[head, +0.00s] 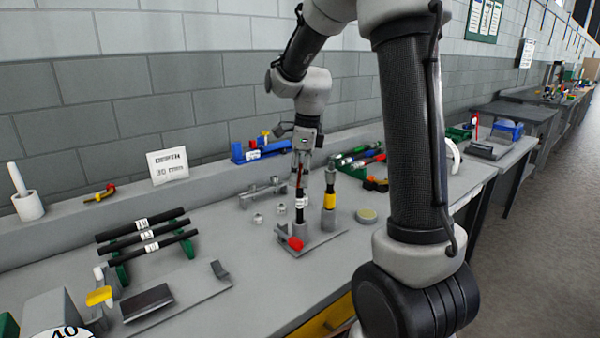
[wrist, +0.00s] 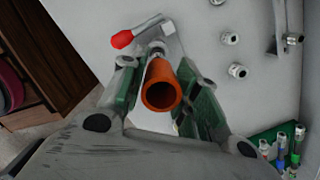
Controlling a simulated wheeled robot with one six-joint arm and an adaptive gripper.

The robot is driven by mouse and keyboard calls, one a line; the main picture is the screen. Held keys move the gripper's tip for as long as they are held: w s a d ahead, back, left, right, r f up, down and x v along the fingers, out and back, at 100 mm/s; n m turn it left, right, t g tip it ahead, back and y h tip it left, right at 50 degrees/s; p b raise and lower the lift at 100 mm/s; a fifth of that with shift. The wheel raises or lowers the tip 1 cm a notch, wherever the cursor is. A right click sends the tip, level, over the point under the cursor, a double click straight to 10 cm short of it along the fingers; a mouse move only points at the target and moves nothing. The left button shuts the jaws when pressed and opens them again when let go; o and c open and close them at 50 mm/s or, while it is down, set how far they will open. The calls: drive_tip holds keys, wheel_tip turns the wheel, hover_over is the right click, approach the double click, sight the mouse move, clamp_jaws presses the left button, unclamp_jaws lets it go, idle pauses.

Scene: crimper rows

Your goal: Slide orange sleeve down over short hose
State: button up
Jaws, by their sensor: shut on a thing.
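The orange sleeve (wrist: 162,88) is held between the green-padded fingers of my gripper (wrist: 164,78) in the wrist view, with its open end facing the camera. In the head view my gripper (head: 306,160) is above the worktable, and only a thin dark-orange strip shows at its fingers. Directly below is a short black hose (head: 300,200) with a white label, standing upright in a grey holder on a plate. The sleeve and the hose appear roughly in line. I cannot tell whether the hose top is inside the sleeve; the fingers hide the join.
A post with a yellow band (head: 329,200) stands close to the right of the hose. A red-ended part (head: 295,243) is at the plate's front. Small metal fittings (head: 257,219) lie to the left. Black hoses rest on a green rack (head: 122,274) farther left.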

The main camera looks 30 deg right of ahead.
sight(300, 199)
drive_tip(key=shift+f, duration=3.95)
drive_tip(key=o, duration=0.9)
drive_tip(key=r, duration=0.4)
drive_tip(key=d+r, duration=0.1)
drive_tip(key=r, duration=0.7)
drive_tip(key=shift+s+d, duration=0.15)
drive_tip(key=shift+s, duration=0.25)
drive_tip(key=s+r+n+t, duration=0.1)
drive_tip(key=s+n, duration=0.7)
drive_tip(key=s+r+n+t, duration=0.1)
drive_tip(key=s+r+n, duration=0.1)
drive_tip(key=s+n, duration=0.6)
drive_tip(key=s+r+n+t+h, duration=0.1)
drive_tip(key=s+n, duration=0.6)
drive_tip(key=n, duration=0.1)
drive_tip(key=shift+s+a+r+n+t, duration=0.15)
drive_tip(key=shift+s+a+n+t, duration=0.15)
drive_tip(key=shift+s+a, duration=0.1)
